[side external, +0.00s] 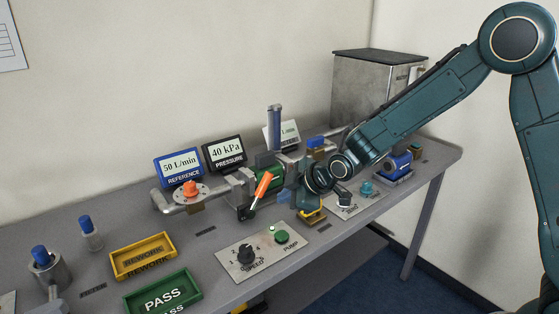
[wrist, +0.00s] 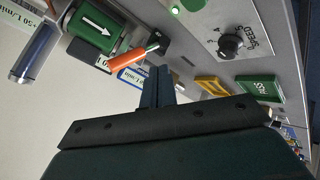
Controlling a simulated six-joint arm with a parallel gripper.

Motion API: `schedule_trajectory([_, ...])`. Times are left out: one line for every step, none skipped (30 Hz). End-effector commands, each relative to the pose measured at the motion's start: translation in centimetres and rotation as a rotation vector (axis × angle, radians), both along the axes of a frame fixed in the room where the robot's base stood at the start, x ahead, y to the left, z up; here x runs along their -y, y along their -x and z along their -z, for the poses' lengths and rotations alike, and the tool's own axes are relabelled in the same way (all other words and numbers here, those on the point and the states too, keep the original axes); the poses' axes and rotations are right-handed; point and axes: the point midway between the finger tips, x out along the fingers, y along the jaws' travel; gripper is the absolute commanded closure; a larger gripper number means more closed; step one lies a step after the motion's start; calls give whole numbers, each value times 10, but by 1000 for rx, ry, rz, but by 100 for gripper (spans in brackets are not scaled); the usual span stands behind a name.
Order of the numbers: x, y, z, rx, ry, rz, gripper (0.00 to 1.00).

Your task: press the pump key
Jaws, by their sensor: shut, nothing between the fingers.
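The pump key is a round green button (side external: 281,236) on a light panel (side external: 262,258), above the label PUMP. A small pale lamp (side external: 272,228) sits beside it. In the wrist view the green key (wrist: 193,4) is partly cut off at the top edge, with the lit lamp (wrist: 175,9) beside it. My gripper (side external: 284,198) is above the table, behind and apart from the key in the side view. Its fingers (wrist: 157,86) are together and empty in the wrist view. The arm hides part of the pipe run.
A black speed knob (side external: 245,254) shares the panel. An orange-handled valve (side external: 263,186) stands close to my gripper, beside the green pipe body (wrist: 97,27). Yellow REWORK (side external: 142,256) and green PASS (side external: 163,296) trays lie left. Displays stand behind the pipe.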

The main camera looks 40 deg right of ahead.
Motion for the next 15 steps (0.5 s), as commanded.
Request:
schedule_trajectory([0, 0, 0, 0, 0, 0, 100])
schedule_trajectory([0, 0, 0, 0, 0, 0, 100])
schedule_trajectory([0, 0, 0, 0, -1, 1, 100])
schedule_trajectory([0, 0, 0, 0, -1, 1, 100])
schedule_trajectory([0, 0, 0, -1, 0, 1, 100])
schedule_trajectory([0, 0, 1, -1, 0, 1, 100])
schedule_trajectory([0, 0, 1, -2, 0, 1, 100])
schedule_trajectory([0, 0, 2, -2, 0, 1, 100])
schedule_trajectory([0, 0, 3, -2, 0, 1, 100])
schedule_trajectory([0, 0, 4, -3, 0, 1, 100])
schedule_trajectory([0, 0, 5, -3, 0, 1, 100])
schedule_trajectory([0, 0, 7, -4, 0, 1, 100])
schedule_trajectory([0, 0, 9, -4, 0, 1, 100])
schedule_trajectory([0, 0, 10, -4, 0, 1, 100])
schedule_trajectory([0, 0, 13, -4, 0, 1, 100])
